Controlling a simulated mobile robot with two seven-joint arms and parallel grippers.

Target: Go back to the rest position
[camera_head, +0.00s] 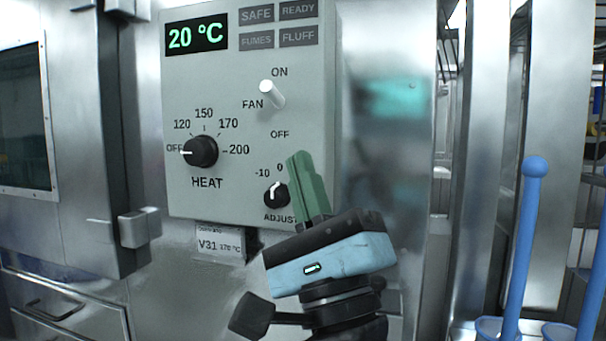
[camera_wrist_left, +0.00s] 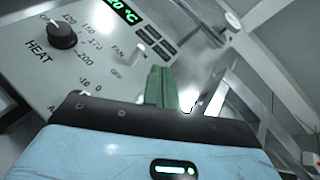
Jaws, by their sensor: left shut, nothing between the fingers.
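My left gripper (camera_head: 309,178) is shut and empty, with its green fingers pressed together and pointing up. In the head view it stands in front of the lower right part of the grey control panel (camera_head: 225,80), just right of the small adjust knob (camera_head: 276,194). It also shows in the left wrist view (camera_wrist_left: 160,86), with the panel behind it. I cannot tell whether the fingertips touch the panel. The heat knob (camera_head: 201,151) points to OFF. The white fan switch (camera_head: 271,94) sits between ON and OFF, tilted up. The display (camera_head: 196,37) reads 20 °C. My right gripper is not in view.
A steel cabinet door with a dark window (camera_head: 25,118) is at the left, with a drawer handle (camera_head: 55,309) below it. Blue upright rods (camera_head: 524,250) stand at the right. Steel posts and shelving (camera_head: 590,130) are behind them.

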